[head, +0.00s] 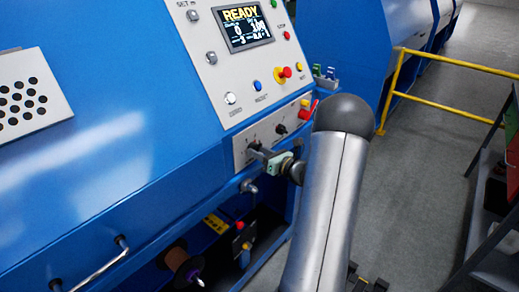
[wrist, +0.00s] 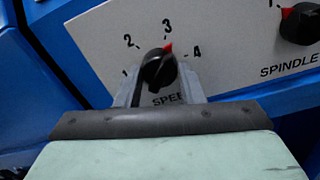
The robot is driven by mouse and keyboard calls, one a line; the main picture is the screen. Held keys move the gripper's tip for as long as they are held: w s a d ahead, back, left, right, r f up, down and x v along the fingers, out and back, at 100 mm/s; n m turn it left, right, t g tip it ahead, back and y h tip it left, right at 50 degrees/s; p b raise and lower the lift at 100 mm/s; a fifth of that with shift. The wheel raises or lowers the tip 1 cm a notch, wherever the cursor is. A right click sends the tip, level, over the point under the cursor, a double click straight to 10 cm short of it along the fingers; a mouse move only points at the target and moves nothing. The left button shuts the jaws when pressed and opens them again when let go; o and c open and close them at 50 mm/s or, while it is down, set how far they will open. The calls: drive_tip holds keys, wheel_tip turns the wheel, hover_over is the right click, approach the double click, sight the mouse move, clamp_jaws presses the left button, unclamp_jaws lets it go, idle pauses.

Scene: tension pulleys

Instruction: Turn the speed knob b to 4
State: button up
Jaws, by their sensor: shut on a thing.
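The speed knob (wrist: 157,70) is black with a red pointer, on a white plate marked 1 to 4. In the wrist view the red pointer is up and slightly right, at about the 3 mark and short of the 4. My gripper (wrist: 158,80) is shut on this knob, one finger on each side of it. In the head view my gripper (head: 258,152) reaches the lower panel from the right and largely hides the knob.
A second black knob with a red mark, labelled SPINDLE (wrist: 302,23), is to the right. Above are a display reading READY (head: 243,27), a red button (head: 285,72) and several other buttons. A yellow rail (head: 455,62) stands beyond at right.

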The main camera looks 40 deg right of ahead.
drive_tip(key=m+p, duration=0.1)
drive_tip(key=m, duration=0.1)
drive_tip(key=m+p, duration=0.1)
drive_tip(key=p, duration=0.1)
drive_tip(key=m+p, duration=0.1)
drive_tip(key=m, duration=0.1)
drive_tip(key=shift+r+m, duration=0.25)
drive_tip(key=shift+m, duration=0.05)
drive_tip(key=shift+f+m+p, duration=0.15)
drive_tip(key=shift+m+p, duration=1.3)
drive_tip(key=shift+m, duration=0.45)
drive_tip(key=o, duration=1)
drive_tip(key=s+d+b, duration=0.3)
drive_tip(key=s, duration=1.4)
